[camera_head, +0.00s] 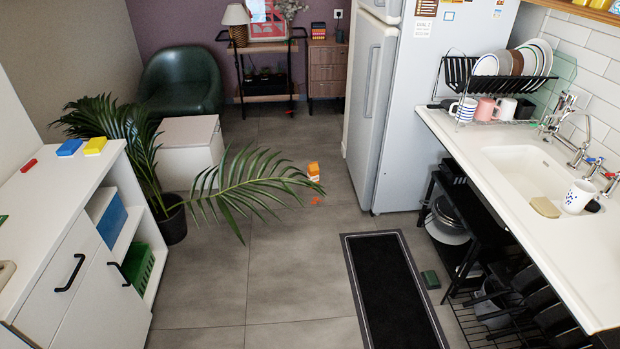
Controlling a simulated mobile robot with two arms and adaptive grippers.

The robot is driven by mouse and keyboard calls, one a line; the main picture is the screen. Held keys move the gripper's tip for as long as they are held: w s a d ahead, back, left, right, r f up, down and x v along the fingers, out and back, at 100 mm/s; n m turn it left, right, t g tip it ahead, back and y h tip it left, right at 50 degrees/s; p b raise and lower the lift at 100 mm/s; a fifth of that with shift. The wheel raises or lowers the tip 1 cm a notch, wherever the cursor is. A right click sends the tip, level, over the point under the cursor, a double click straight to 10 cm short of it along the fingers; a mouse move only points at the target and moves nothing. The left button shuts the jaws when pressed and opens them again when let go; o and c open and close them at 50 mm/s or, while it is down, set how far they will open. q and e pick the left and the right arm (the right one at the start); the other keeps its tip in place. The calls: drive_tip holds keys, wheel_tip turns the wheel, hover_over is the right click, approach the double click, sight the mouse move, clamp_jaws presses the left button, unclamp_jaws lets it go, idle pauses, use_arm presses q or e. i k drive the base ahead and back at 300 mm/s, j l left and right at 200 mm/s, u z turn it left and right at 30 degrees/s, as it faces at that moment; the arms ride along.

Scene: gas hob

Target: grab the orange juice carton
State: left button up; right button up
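A small orange carton (313,172), which looks like the orange juice carton, stands on the grey tiled floor in the middle of the head view. It is left of the white fridge and just beyond the tip of a palm leaf. Its label is too small to read. Neither of my grippers shows in this view.
A potted palm (172,222) spreads a long leaf across the floor towards the carton. The fridge (372,95) and sink counter (560,240) stand on the right. A white cabinet (70,200) is on the left. A black mat (395,290) lies in front. Central floor is mostly clear.

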sight(313, 169)
drive_tip(key=i+u, duration=0.2)
drive_tip(key=i, duration=2.95)
